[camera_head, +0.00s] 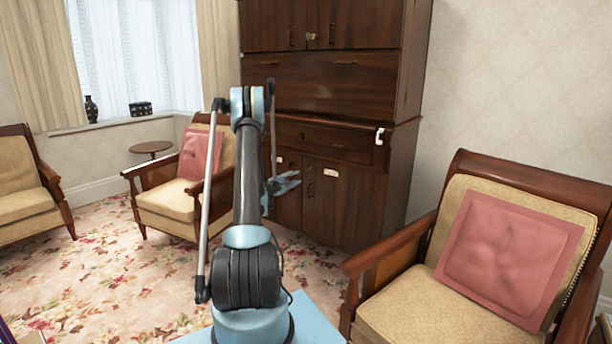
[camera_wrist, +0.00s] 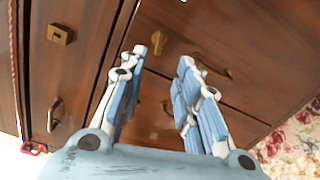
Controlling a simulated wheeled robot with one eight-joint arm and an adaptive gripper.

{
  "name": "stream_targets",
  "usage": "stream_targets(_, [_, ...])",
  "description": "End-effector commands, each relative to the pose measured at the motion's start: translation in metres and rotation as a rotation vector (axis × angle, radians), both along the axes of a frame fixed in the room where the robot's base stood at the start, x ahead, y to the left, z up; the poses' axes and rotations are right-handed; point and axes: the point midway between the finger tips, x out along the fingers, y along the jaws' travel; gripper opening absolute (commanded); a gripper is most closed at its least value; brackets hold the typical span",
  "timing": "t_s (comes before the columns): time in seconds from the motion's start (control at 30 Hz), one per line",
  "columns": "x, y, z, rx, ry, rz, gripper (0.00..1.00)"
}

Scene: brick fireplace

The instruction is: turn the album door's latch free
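The dark wooden cabinet (camera_head: 345,205) stands against the back wall with its doors and drawer closed. My gripper (camera_head: 290,182) is in front of its lower doors, partly hidden by my arm. In the wrist view my gripper (camera_wrist: 163,58) is open and empty, its blue fingers apart before the wood. A square brass fitting (camera_wrist: 60,35) is left of the fingers, and a brass keyhole plate (camera_wrist: 158,40) shows between and beyond the tips. I cannot tell which fitting is the album door's latch. A pale label (camera_head: 331,172) is on the lower right door.
A brass handle (camera_wrist: 214,66) lies right of the fingers and another handle (camera_wrist: 55,114) lower left. A small red piece (camera_wrist: 34,148) is at the wood's edge. An armchair with a pink cushion (camera_head: 510,255) stands close at right; another armchair (camera_head: 165,200) is left.

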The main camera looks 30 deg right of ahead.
Motion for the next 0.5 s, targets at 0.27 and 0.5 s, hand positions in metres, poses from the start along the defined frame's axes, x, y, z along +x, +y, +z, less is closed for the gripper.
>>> stream_targets(0.27, [0.019, -0.047, 0.000, 0.000, -0.001, -0.001, 0.30])
stream_targets(0.5, [0.034, -0.084, 0.000, 0.000, -0.001, -0.001, 0.30])
